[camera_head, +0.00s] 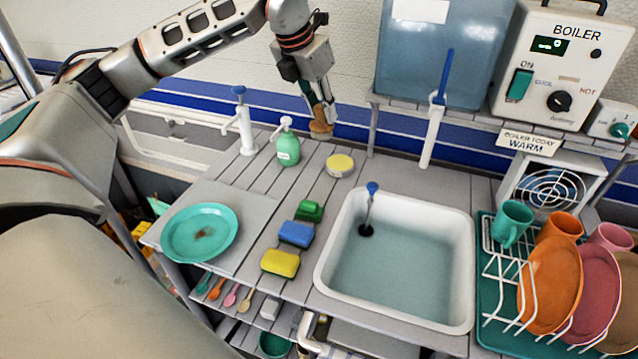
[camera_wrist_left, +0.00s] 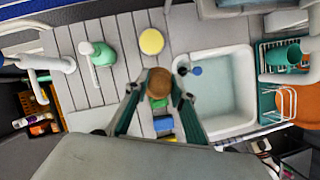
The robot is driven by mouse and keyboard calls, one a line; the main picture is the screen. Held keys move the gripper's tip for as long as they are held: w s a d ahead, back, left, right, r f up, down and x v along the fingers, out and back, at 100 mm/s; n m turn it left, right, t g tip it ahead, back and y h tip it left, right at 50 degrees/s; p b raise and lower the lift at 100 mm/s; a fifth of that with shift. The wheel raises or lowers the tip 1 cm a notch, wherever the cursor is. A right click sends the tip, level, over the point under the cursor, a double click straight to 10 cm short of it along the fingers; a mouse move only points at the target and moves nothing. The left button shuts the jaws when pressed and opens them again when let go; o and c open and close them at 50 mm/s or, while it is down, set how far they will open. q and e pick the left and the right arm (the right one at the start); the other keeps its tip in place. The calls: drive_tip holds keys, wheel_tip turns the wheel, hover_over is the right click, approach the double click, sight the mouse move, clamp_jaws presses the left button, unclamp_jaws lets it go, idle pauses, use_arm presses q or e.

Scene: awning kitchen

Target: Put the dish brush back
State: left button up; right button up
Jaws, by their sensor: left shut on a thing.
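In the left wrist view the brown end of the brush (camera_wrist_left: 158,80) sits between the two fingers of the left gripper (camera_wrist_left: 158,92). The rest of the brush is hidden by the fingers. My right gripper is in neither view.
A yellow round tub (camera_head: 340,165) and green soap bottle (camera_head: 287,146) stand near the gripper. Sponges (camera_head: 296,234) lie left of the water-filled sink (camera_head: 467,260). A teal plate (camera_head: 199,232) is at left, a dish rack (camera_head: 490,262) at right. A white tap (camera_head: 432,135) rises behind the sink.

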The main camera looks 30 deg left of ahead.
use_arm(q)
drive_tip(key=shift+f+b, duration=0.5)
drive_tip(key=shift+f, duration=8.75)
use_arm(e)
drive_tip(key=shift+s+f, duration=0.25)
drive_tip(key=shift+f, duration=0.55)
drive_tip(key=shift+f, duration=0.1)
use_arm(q)
drive_tip(key=o, duration=0.7)
drive_tip(key=shift+f, duration=0.15)
drive_tip(key=shift+c, duration=0.2)
drive_tip(key=o, duration=0.4)
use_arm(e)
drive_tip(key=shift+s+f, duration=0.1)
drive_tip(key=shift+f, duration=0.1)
use_arm(q)
drive_tip(key=shift+o, duration=0.2)
